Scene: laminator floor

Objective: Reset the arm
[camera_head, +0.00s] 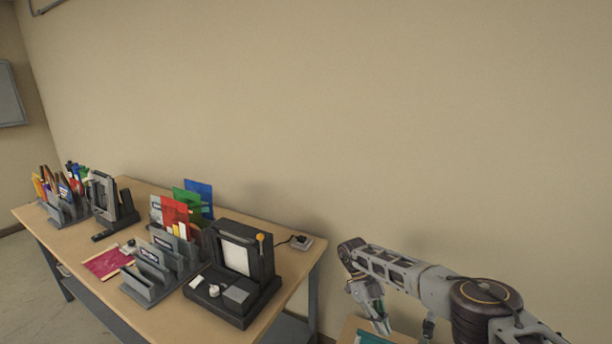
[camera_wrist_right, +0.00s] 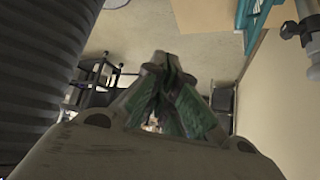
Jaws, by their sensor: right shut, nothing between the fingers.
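My right arm comes in from the lower right in the head view, bent in front of the bare wall. My right gripper (camera_head: 378,322) hangs down from it, to the right of the long table and above a smaller wooden surface. In the right wrist view the fingers of my right gripper (camera_wrist_right: 163,62) meet at their tips, shut with nothing between them. My left gripper does not show.
The long wooden table (camera_head: 290,281) holds a black laminator (camera_head: 243,264), grey sorters (camera_head: 152,276) with colored folders, a red sheet (camera_head: 107,262) and a second black device (camera_head: 113,204). A small wooden surface (camera_head: 352,327) with a teal item (camera_head: 372,338) lies below my right gripper.

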